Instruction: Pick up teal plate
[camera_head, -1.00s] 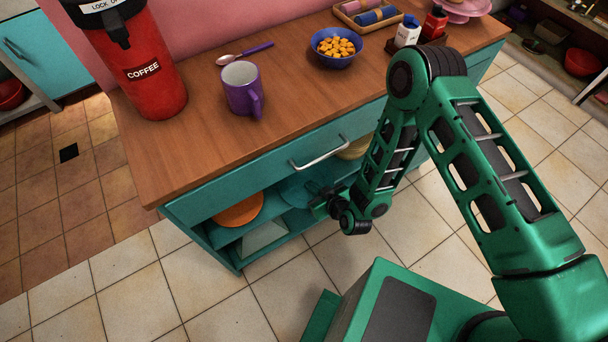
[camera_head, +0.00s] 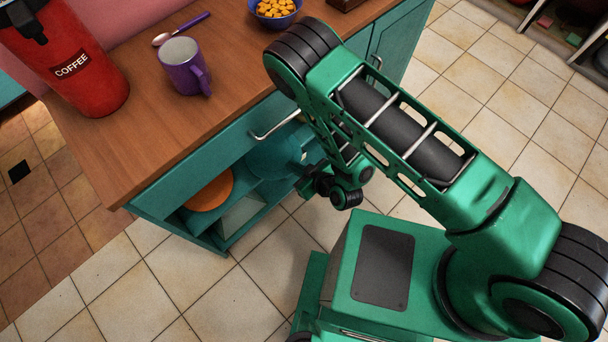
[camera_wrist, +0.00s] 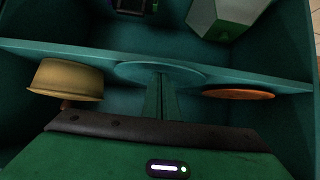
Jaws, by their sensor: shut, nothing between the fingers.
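The teal plate (camera_head: 272,154) lies on the shelf inside the open cabinet, right of the orange plate, its right side partly hidden by my arm. In the wrist view the teal plate (camera_wrist: 135,70) shows edge-on in the middle of the shelf. My gripper (camera_head: 308,183) is at the cabinet's open front, just right of and in front of the plate. In the wrist view my gripper's narrow fingers (camera_wrist: 160,98) are together, pointing at the plate. They look empty, and I cannot tell whether they touch it.
The orange plate (camera_head: 208,190) lies on the same shelf; the wrist view also shows a yellow pot (camera_wrist: 66,80) there. A drawer handle (camera_head: 275,122) juts out above. On the counter stand a purple mug (camera_head: 182,68), a red coffee container (camera_head: 68,62) and a bowl (camera_head: 275,12).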

